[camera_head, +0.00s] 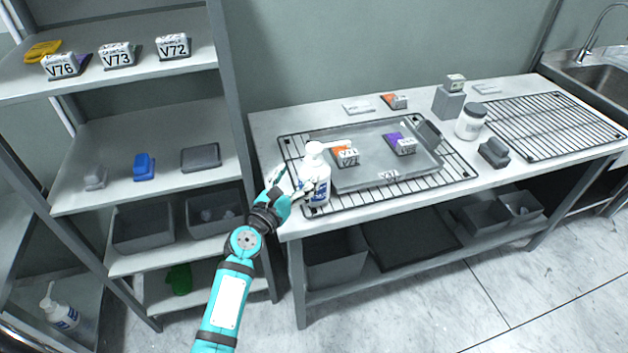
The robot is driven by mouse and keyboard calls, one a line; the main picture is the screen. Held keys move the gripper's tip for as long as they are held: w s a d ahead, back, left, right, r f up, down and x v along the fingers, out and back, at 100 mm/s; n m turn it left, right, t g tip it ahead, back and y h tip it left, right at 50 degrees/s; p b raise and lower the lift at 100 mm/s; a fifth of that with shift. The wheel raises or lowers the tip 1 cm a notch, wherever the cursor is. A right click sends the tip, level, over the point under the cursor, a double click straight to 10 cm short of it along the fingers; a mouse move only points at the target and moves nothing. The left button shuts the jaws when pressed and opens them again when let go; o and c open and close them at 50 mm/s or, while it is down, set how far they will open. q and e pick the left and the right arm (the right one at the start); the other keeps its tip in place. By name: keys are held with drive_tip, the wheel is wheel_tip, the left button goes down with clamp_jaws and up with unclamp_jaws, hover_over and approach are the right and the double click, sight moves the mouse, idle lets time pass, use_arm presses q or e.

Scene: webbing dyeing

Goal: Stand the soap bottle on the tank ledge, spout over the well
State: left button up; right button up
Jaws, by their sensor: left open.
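A white soap bottle (317,178) with a pump top and blue label stands upright at the left end of the grey tank (372,183). Its spout points right, over the tank's near-left part. Whether its base rests on the ledge or on the black rack beside it is hard to tell. My left gripper (291,186) is open at the bottle's left side, close to its body; whether the fingers touch it is unclear. My right gripper is not in view.
Labelled samples V71 (345,156) and another with purple (401,145) sit in the tank. A white jar (470,122) and grey block (494,152) stand right of it. A second rack (545,124) is empty. Another pump bottle (62,312) stands low at left.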

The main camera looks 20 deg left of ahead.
sight(310, 164)
use_arm(q)
drive_tip(key=w, duration=0.2)
drive_tip(key=w+d, duration=0.1)
drive_tip(key=w, duration=0.2)
drive_tip(key=w+d, duration=0.1)
drive_tip(key=w, duration=0.1)
drive_tip(key=shift+w+f, duration=0.1)
drive_tip(key=shift+w, duration=0.2)
drive_tip(key=shift+s, duration=0.15)
drive_tip(key=shift+c, duration=1.2)
clamp_jaws()
drive_tip(key=shift+r, duration=0.3)
